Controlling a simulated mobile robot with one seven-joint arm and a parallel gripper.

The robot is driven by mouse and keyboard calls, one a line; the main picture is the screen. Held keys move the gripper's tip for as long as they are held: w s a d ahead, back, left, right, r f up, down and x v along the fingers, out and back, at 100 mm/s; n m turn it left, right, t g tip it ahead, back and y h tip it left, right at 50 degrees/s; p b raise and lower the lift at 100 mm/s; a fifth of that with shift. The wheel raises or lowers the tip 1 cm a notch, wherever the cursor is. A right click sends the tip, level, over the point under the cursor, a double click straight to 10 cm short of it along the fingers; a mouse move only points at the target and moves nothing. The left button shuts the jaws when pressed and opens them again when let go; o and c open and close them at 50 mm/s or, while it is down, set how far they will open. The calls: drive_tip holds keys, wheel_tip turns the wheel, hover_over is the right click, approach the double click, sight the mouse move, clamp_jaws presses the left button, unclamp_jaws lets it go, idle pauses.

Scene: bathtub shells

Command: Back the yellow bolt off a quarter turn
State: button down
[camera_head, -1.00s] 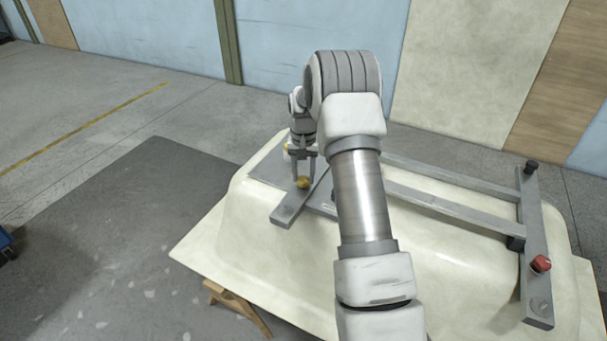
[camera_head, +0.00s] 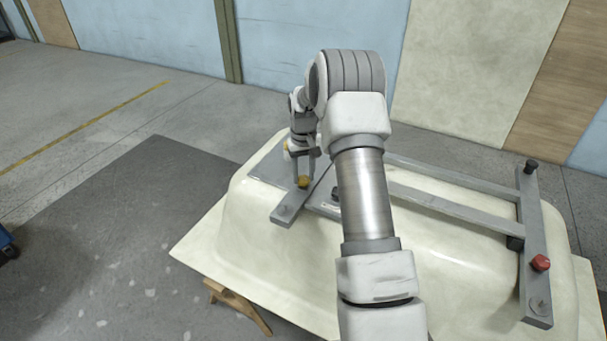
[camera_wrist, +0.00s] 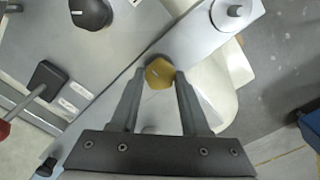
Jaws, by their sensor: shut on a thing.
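The yellow bolt (camera_wrist: 159,73) sits on a grey metal bar (camera_wrist: 206,37) in the wrist view. My gripper (camera_wrist: 160,80) is shut on it, with one finger on each side of the head. In the head view the yellow bolt (camera_head: 303,182) shows below my gripper (camera_head: 303,172), near the left end of the frame on the cream tub shell (camera_head: 258,255). The bolt's shank is hidden.
A black knob (camera_wrist: 90,12) stands near the bolt in the wrist view. A red knob (camera_head: 540,263) and a black knob (camera_head: 531,166) sit on the frame's right-hand bar (camera_head: 535,235). A round bolt (camera_wrist: 235,11) is on the bar's end. Open floor lies left.

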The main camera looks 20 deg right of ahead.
sight(303, 178)
drive_tip(key=shift+c, duration=1.9)
unclamp_jaws()
wheel_tip(303, 178, up, 18)
drive_tip(key=p, duration=0.1)
drive_tip(key=shift+f, duration=0.25)
